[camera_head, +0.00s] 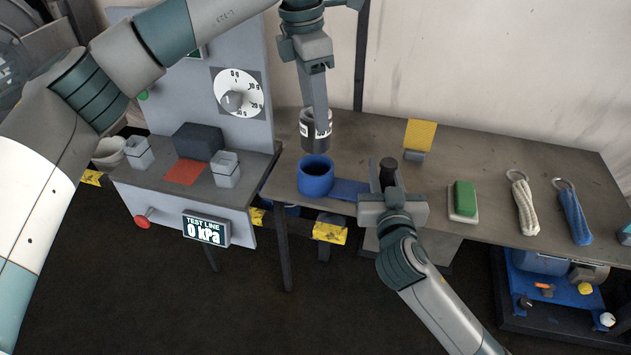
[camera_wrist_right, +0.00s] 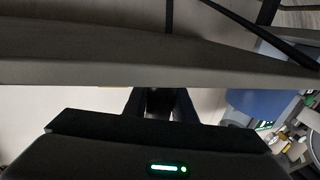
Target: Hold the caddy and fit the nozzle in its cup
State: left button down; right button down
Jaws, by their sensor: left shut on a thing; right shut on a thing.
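The blue caddy (camera_head: 350,190) sits at the front edge of the grey table, with a round open cup (camera_head: 316,180) at its left end and a dark upright handle (camera_head: 388,168) at its right. My right gripper (camera_head: 392,192) is shut on the handle, its fingers partly hidden by the wrist. In the right wrist view, the gripper fingers (camera_wrist_right: 158,105) are dark and what they grip is unclear. My left gripper (camera_head: 319,112) points down, shut on the nozzle (camera_head: 316,137), a dark cylinder with a white-marked band. The nozzle is upright, just above or behind the cup; its exact height is unclear.

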aim_at(314, 149)
pick_arm(q)
jog(key=shift+f, duration=3.1)
jog(key=shift+f, duration=1.9)
jog(key=shift+f, duration=0.15)
jog(key=c, duration=0.9)
grip_release()
jog(key=r, duration=0.4)
jog(key=a+r, duration=0.1)
jog(key=r, duration=0.7)
jog(key=shift+s+a+r, duration=0.1)
jog(key=shift+s+a, duration=0.1)
